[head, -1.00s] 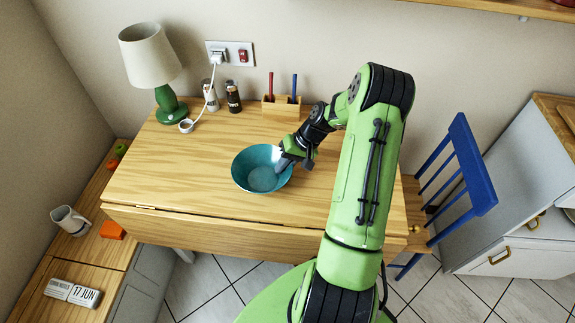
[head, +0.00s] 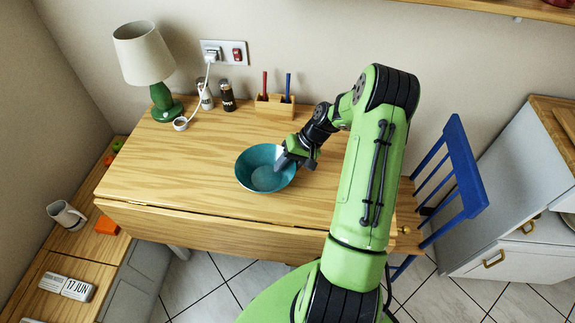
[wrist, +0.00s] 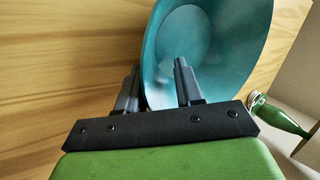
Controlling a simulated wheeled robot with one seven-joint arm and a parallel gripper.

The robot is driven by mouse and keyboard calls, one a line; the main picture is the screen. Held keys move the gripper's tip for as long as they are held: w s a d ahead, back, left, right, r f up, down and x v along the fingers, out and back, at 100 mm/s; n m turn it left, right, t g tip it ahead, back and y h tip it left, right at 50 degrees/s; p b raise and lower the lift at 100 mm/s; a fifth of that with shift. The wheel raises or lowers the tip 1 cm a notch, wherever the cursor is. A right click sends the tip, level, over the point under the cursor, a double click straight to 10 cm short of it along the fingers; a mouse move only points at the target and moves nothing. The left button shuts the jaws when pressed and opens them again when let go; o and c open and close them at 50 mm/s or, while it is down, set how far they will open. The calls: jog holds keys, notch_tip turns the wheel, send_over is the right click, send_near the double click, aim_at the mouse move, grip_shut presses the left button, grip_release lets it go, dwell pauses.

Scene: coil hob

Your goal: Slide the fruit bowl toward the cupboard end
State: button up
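The teal fruit bowl (head: 258,183) stands upright on the wooden table (head: 190,170) and looks empty. My gripper (head: 284,161) reaches down at the bowl's right side in the head view. In the wrist view the bowl (wrist: 215,45) fills the upper right. My gripper (wrist: 158,85) straddles its rim, one finger inside the bowl and the other outside, with a visible gap between the fingers. Contact between finger and bowl wall cannot be made out. The white cupboard (head: 510,240) stands beyond the table's right end.
A green lamp (head: 160,92), two shakers (head: 228,97) and a wooden pen holder (head: 275,106) stand along the table's back. A blue chair (head: 462,165) is at the right end. Some tabletop is clear around the bowl; my arm hides part of the right side.

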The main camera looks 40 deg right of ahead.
jog(key=shift+d, duration=0.15)
jog(key=p+v, duration=0.4)
jog(key=v, duration=1.1)
jog(key=shift+r, duration=0.3)
jog(key=shift+s, duration=0.15)
